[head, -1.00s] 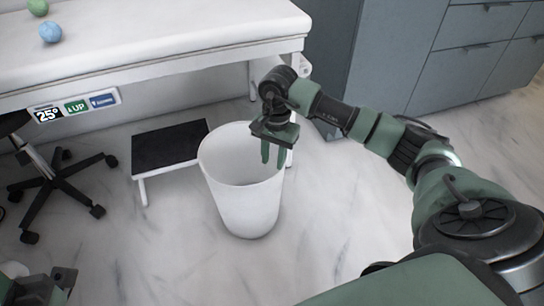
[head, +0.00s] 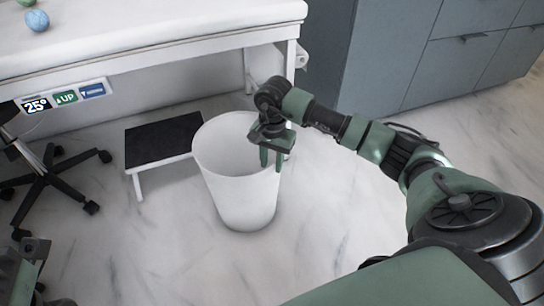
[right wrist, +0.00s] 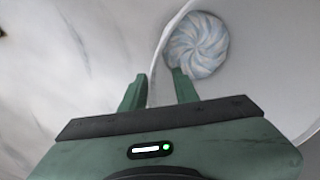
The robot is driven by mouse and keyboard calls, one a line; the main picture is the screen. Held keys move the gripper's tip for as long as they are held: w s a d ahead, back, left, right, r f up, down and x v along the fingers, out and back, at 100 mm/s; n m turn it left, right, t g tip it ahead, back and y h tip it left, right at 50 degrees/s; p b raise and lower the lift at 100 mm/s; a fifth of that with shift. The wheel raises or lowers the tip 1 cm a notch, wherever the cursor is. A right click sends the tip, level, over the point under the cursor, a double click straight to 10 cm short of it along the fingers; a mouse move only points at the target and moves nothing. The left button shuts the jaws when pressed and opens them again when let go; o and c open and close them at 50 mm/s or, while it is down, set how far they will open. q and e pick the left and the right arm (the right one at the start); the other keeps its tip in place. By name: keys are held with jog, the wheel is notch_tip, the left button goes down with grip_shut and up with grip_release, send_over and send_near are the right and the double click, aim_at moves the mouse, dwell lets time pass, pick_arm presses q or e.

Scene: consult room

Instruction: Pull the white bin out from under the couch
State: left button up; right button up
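The white bin (head: 236,205) stands upright on the floor in front of the white couch (head: 150,32), right of the black step stool. My right gripper (head: 271,158) reaches down at the bin's right rim. In the right wrist view the rim passes between the two spread fingers (right wrist: 160,90), and I see a gap beside it. A swirled blue and white ball (right wrist: 196,45) shows inside the bin. My left gripper (head: 32,262) is only partly in view at the bottom left, and its fingers are unclear.
The step stool (head: 163,139) has a black top and white legs. A black wheeled chair base (head: 45,180) stands at the left. Grey cabinets (head: 430,50) are at the back right. Two balls (head: 37,20) lie on the couch. The marble floor in front of the bin is clear.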

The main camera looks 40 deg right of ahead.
jog(key=shift+f, duration=0.45)
grip_shut()
jog(key=shift+s+a, duration=0.1)
dwell(1.1)
